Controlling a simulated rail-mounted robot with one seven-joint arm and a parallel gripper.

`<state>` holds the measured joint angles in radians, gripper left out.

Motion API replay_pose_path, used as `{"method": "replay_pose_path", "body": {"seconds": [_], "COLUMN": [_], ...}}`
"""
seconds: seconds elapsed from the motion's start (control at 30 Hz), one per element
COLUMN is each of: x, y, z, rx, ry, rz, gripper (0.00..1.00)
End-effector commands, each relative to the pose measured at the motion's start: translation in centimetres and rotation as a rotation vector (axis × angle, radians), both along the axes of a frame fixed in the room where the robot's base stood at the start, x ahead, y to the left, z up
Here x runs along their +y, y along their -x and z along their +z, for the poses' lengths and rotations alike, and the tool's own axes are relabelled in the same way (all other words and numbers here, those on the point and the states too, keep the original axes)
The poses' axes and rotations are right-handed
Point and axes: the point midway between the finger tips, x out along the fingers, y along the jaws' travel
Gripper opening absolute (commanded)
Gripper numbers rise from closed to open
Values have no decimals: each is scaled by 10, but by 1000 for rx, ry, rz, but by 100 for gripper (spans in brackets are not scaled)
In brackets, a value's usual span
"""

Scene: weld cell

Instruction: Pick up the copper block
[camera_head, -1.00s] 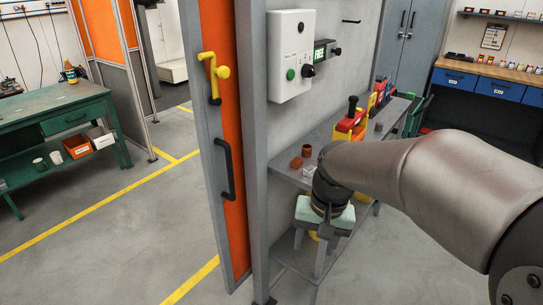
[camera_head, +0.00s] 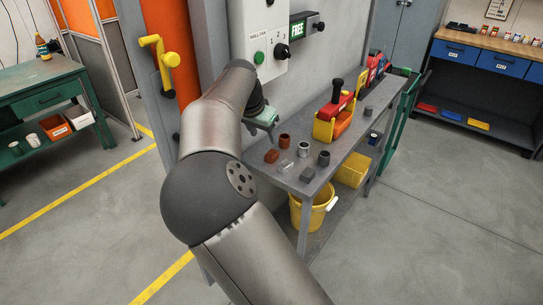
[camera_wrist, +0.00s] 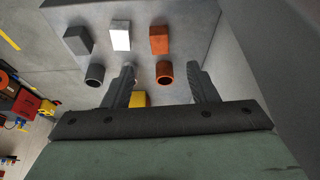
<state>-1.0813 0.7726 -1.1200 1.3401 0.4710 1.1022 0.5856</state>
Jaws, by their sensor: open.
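The copper block (camera_head: 271,156) is a small reddish-brown block on the grey bench (camera_head: 300,181), near its left end. In the wrist view the copper block (camera_wrist: 159,40) lies beyond the fingertips, roughly centred between them, with a copper-coloured cup (camera_wrist: 165,72) on the nearer side. My gripper (camera_wrist: 160,74) is open, with nothing held between its fingers. In the head view my gripper (camera_head: 262,132) is above the bench's left end, by the wall and apart from the block. My forearm hides part of the bench's left side.
A white-silver block (camera_head: 286,165), a dark grey block (camera_head: 307,174), a silver cup (camera_head: 304,149) and a dark cup (camera_head: 323,158) stand close by. A yellow bin (camera_head: 323,129) stands farther back. A wall control box (camera_head: 265,45) is close above my wrist.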

Motion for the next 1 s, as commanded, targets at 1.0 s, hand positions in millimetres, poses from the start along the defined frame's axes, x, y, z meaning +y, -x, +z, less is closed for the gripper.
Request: {"method": "replay_pose_path", "body": {"seconds": [1.0], "x": [-20], "y": [-34], "z": [-93], "rx": [1], "ry": [0], "rz": [1], "gripper": [53]}}
